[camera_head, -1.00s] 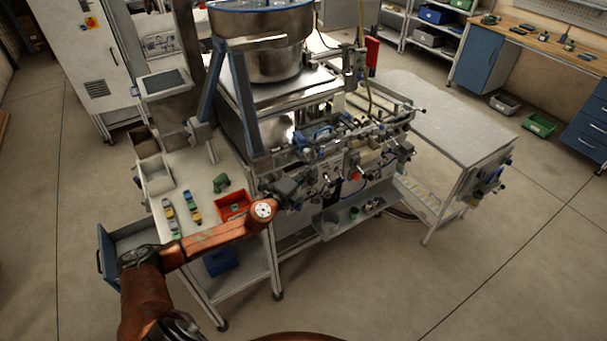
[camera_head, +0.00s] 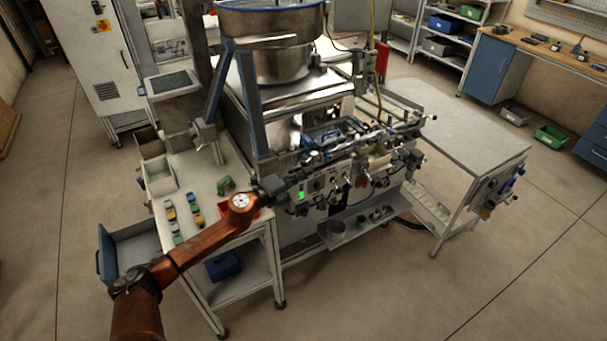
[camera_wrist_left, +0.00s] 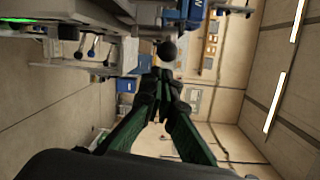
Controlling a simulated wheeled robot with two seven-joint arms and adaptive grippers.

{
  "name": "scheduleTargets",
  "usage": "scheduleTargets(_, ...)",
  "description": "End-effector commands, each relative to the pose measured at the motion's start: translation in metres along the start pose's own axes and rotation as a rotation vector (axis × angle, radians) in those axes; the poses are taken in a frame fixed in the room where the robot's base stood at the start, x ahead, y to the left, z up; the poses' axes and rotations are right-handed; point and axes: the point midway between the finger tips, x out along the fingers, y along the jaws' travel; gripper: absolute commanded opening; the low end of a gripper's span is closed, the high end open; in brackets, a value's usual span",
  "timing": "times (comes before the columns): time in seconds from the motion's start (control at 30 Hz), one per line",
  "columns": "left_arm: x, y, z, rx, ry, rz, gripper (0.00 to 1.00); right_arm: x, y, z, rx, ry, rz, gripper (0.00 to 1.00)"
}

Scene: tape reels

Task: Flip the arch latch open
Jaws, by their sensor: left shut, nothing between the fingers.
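My left gripper (camera_head: 301,176) is at the front of the tape-reel machine, level with its row of levers and knobs. In the left wrist view its dark fingers (camera_wrist_left: 163,92) are together with nothing between them. A dark ball knob (camera_wrist_left: 167,50) shows close to the fingertips in that view; I cannot tell if they touch. A blue arched part (camera_head: 322,137) sits on the machine top behind the gripper. It may be the arch latch, but it is too small to tell whether it is open or closed. My right gripper is not in view.
A front panel with a green display (camera_head: 301,196) is below the gripper. A red bin (camera_head: 262,212) on the side table (camera_head: 188,160) is partly hidden by my arm. A steel bowl (camera_head: 275,60) stands above the machine. A bare grey table (camera_head: 465,125) is at right.

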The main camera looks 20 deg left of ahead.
Motion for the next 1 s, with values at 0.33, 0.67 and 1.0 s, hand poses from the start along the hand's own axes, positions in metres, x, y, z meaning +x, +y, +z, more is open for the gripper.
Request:
scheduleTargets(0.33,-0.003,-0.001,-0.028,-0.005,0.008,-0.001,0.0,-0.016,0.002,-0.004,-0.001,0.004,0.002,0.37)
scheduleTargets(0.67,-0.049,0.013,0.007,0.0,0.008,0.002,0.0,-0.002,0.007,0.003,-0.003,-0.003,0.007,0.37)
scheduleTargets(1.0,-0.074,0.013,0.031,0.0,0.009,-0.001,0.0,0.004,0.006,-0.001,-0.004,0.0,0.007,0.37)
